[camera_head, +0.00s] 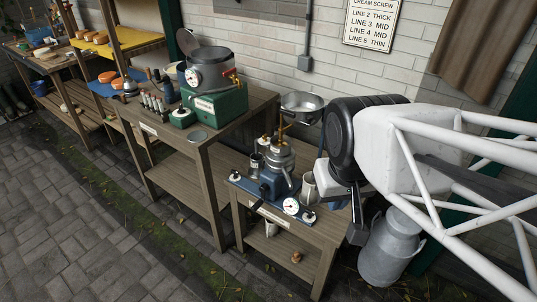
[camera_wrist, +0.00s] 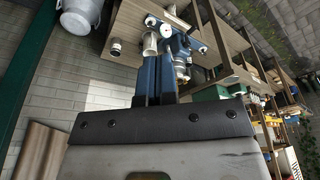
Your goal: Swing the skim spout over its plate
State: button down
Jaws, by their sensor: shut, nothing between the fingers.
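The cream separator (camera_head: 280,160) stands on a blue base (camera_head: 262,192) on the near wooden table, with a metal bowl (camera_head: 302,106) above it. It also shows in the wrist view (camera_wrist: 181,52). Small spouts and fittings are around its body, but I cannot tell which is the skim spout. I cannot make out its plate; small pale labels are too small to read. My gripper (camera_head: 357,232) is to the right of the separator, at the table's right edge, apart from it. In the wrist view its fingers (camera_wrist: 158,62) are together and empty.
A white dial gauge (camera_head: 291,206) sits at the base's front. A pale mug (camera_head: 309,186) stands right of the separator. A metal milk can (camera_head: 390,248) stands on the floor to the right. A green-boxed pot (camera_head: 212,75) stands on the table to the left.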

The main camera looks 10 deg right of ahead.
jog(key=c, duration=1.8)
grip_release()
jog(key=o, duration=0.5)
jog(key=shift+w, duration=0.1)
jog(key=shift+c, duration=0.2)
jog(key=shift+o, duration=1.3)
jog(key=shift+w, duration=0.25)
jog(key=shift+o, duration=0.2)
jog(key=shift+w, duration=0.35)
jog(key=w+f+g, duration=0.1)
jog(key=w+f, duration=0.4)
jog(key=w, duration=0.5)
jog(key=w+d+f, duration=0.1)
jog(key=w+f, duration=0.3)
jog(key=w, duration=0.5)
jog(key=w+f+g, duration=0.1)
jog(key=w+f, duration=0.4)
jog(key=w, duration=0.5)
jog(key=w+f+n+h, duration=0.1)
jog(key=w+f, duration=0.8)
jog(key=f, duration=0.3)
jog(key=shift+w+f, duration=0.15)
jog(key=shift+f, duration=0.05)
jog(key=shift+f, duration=0.1)
